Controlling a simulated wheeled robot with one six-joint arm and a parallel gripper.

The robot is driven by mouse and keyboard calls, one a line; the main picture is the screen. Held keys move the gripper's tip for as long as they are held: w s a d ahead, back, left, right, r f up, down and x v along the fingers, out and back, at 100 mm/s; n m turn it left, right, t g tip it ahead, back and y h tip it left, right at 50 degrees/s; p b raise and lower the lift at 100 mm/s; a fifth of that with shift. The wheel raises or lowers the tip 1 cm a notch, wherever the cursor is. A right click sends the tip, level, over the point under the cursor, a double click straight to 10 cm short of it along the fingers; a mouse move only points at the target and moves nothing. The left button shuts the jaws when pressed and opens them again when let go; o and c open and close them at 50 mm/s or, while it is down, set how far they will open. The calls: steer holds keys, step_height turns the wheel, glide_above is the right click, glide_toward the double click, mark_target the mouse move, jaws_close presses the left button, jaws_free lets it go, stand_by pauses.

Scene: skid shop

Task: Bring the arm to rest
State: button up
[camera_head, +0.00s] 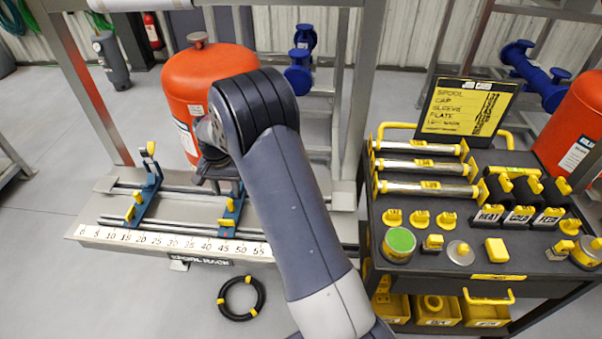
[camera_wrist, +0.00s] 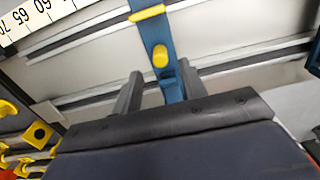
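My arm reaches over the spool rack (camera_head: 95,232), a pale bench with rails and a number scale along its front edge. My gripper (camera_wrist: 160,70) is open, with its two dark fingers apart. A blue clamp stand (camera_wrist: 168,88) with a yellow knob shows between and beyond the fingers in the wrist view. The left finger is clear of it; I cannot tell whether the right one touches it. In the head view this right-hand blue stand (camera_head: 231,207) is partly hidden by my arm. Another blue stand (camera_head: 148,190) is further left on the rails.
A red tank (camera_head: 190,85) stands close behind my wrist. A dark tool cart (camera_head: 460,215) at the right bears several silver spools, yellow-capped parts and a sign (camera_head: 468,107). A black ring (camera_head: 241,298) with yellow bands lies on the floor.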

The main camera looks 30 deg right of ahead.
mark_target(232, 201)
steer(key=shift+f, duration=0.1)
step_height(232, 201, down, 7)
steer(key=b, duration=0.4)
steer(key=shift+f+b, duration=0.15)
steer(key=shift+b, duration=0.15)
steer(key=shift+s+d+r, duration=0.2)
steer(key=shift+d+r, duration=0.05)
steer(key=shift+d, duration=0.1)
